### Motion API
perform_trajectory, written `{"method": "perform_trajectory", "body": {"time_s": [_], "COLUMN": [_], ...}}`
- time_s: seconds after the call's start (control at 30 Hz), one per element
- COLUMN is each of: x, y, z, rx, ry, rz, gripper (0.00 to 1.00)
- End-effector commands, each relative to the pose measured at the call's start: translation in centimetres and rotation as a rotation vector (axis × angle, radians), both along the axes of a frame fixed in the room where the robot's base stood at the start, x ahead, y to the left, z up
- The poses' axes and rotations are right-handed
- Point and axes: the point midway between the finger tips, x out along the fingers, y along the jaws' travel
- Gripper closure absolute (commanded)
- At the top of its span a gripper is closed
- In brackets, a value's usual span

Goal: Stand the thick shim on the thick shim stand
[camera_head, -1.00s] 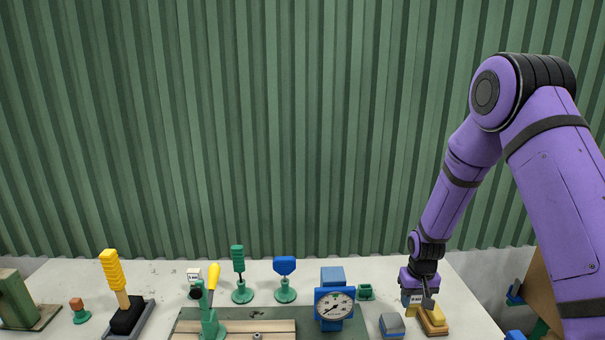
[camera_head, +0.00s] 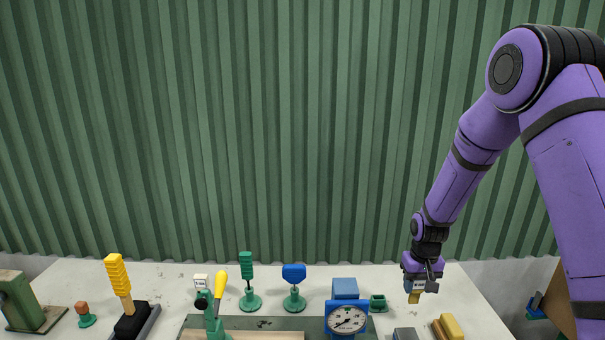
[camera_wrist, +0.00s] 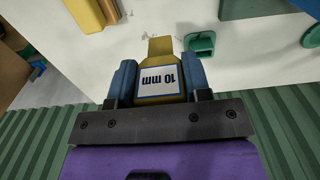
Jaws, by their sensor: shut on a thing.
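The thick shim, a yellow piece with a white "10 mm" label (camera_wrist: 161,79), is held between my gripper's two blue-grey fingers in the wrist view. In the head view the shim's yellow lower end (camera_head: 414,298) pokes out below my gripper (camera_head: 420,287), which is shut on it above the right part of the table. A small green holder (camera_head: 378,303), which looks like the shim stand, sits on the table to the left of my gripper. It also shows in the wrist view (camera_wrist: 200,43), just beyond the shim's tip and apart from it; it looks empty.
A yellow and brown block (camera_head: 448,328) lies at the table's right front. A blue dial gauge (camera_head: 347,318) stands left of it. Green stands with a green piece (camera_head: 248,275) and a blue piece (camera_head: 294,275) are farther left. A green corrugated wall (camera_head: 300,130) rises behind.

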Motion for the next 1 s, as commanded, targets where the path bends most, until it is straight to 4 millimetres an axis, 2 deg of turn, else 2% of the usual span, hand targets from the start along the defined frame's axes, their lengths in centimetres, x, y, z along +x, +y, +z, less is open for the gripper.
{"method": "perform_trajectory", "body": {"time_s": [0.17, 0.7, 1.0], "x": [-0.1, -0.2, -0.1], "y": [0.0, 0.0, 0.0], "z": [2.1, -4.7, -5.0], "rx": [0.0, 0.0, 0.0], "ry": [-0.002, 0.003, 0.0], "rz": [0.0, 0.0, 0.0], "gripper": [0.8, 0.8, 0.8]}}
